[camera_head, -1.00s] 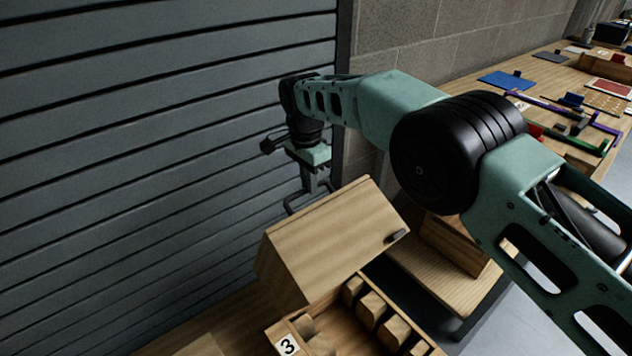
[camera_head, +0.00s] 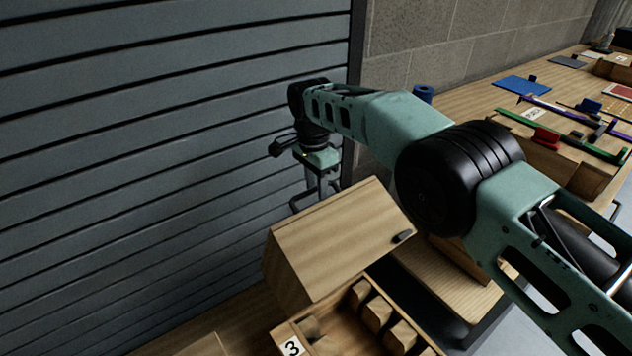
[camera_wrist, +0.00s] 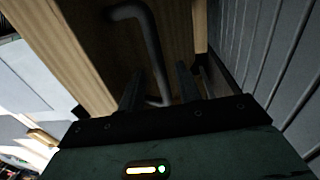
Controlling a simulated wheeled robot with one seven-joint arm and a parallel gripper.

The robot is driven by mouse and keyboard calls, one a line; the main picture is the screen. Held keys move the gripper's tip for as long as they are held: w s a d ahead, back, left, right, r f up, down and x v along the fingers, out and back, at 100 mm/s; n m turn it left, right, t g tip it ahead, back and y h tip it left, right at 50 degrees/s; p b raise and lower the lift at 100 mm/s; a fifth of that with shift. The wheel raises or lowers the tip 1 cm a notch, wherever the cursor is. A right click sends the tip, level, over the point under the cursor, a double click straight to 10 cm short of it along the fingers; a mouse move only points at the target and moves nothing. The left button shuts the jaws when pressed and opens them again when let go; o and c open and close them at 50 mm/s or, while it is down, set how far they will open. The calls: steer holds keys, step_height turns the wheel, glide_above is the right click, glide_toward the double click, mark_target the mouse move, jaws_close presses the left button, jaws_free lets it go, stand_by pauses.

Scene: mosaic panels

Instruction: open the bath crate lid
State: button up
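A wooden crate-like box (camera_head: 335,240) stands by the slatted wall, its broad upper face sloping and carrying a small dark knob (camera_head: 402,237). I cannot tell whether this face is the bath crate lid or where its seam is. A dark bar handle (camera_head: 297,200) sticks out on the box's far left side. In the wrist view the bent grey handle (camera_wrist: 147,40) stands against a wooden panel (camera_wrist: 85,50). My gripper (camera_head: 322,187) is at this handle. In the wrist view its fingers (camera_wrist: 158,88) are apart, with the handle's end between them; a gap shows beside the left finger.
A wooden tray marked 3 (camera_head: 291,347) with several blocks lies in front of the box. The grey slatted wall (camera_head: 150,150) is close on the left. A wooden table (camera_head: 470,100) with panels and coloured parts runs along the block wall at right.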

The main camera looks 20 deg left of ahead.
step_height(320, 180, up, 6)
steer(key=shift+w+a+r+p, duration=0.15)
steer(key=shift+r+p, duration=0.05)
steer(key=shift+p, duration=0.7)
steer(key=r+p, duration=0.1)
steer(key=p, duration=0.3)
steer(key=shift+r+p, duration=0.15)
steer(key=shift+p, duration=0.15)
steer(key=shift+a, duration=0.1)
